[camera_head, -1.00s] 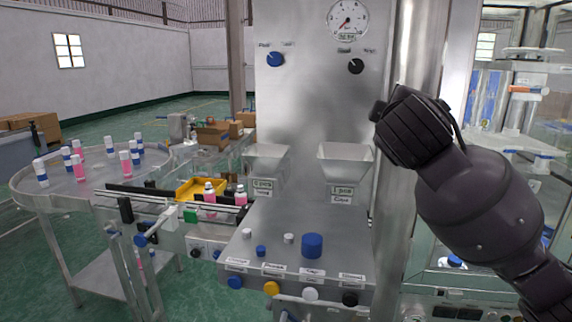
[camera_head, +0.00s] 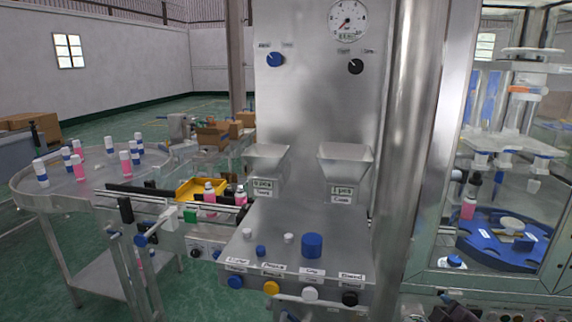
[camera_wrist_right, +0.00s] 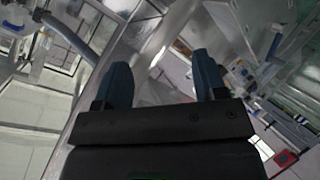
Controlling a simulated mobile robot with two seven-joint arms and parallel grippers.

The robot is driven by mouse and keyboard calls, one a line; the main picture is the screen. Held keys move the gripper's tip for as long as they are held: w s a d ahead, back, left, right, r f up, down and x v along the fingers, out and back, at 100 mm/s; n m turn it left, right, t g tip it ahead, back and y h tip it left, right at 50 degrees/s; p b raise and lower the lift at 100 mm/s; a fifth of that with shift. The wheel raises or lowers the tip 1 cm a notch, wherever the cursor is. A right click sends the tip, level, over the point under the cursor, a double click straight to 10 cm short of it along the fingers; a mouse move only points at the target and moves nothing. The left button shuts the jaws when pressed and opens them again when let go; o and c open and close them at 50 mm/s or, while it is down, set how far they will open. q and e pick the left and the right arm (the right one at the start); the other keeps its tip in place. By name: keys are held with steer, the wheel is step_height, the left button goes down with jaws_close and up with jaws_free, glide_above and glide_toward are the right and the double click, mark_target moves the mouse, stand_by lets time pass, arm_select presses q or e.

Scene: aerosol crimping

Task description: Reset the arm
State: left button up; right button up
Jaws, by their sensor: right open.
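My right gripper (camera_wrist_right: 162,80) shows in the right wrist view with its two dark blue fingers spread apart. Nothing is between the fingers. My left arm and left gripper are not in any view.
A steel machine panel (camera_head: 325,110) with two hoppers, knobs and a gauge stands ahead. A round table (camera_head: 95,180) with several pink and white bottles is at left. A glass cabinet with a blue rotary plate (camera_head: 490,245) is at right.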

steer(key=s+d+f+m+g+y, duration=0.15)
steer(key=s+d+f, duration=0.25)
steer(key=s+f, duration=0.65)
steer(key=s+d+f+m+g+h, duration=0.1)
steer(key=s+d+f+m, duration=0.15)
steer(key=s+f, duration=0.75)
steer(key=a+r+m+t, duration=0.1)
steer(key=a+m, duration=0.3)
steer(key=a, duration=0.7)
steer(key=shift+s+r, duration=0.45)
steer(key=shift+r, duration=0.2)
steer(key=shift+a+y, duration=0.1)
steer(key=shift+y, duration=0.15)
steer(key=shift+c, duration=0.5)
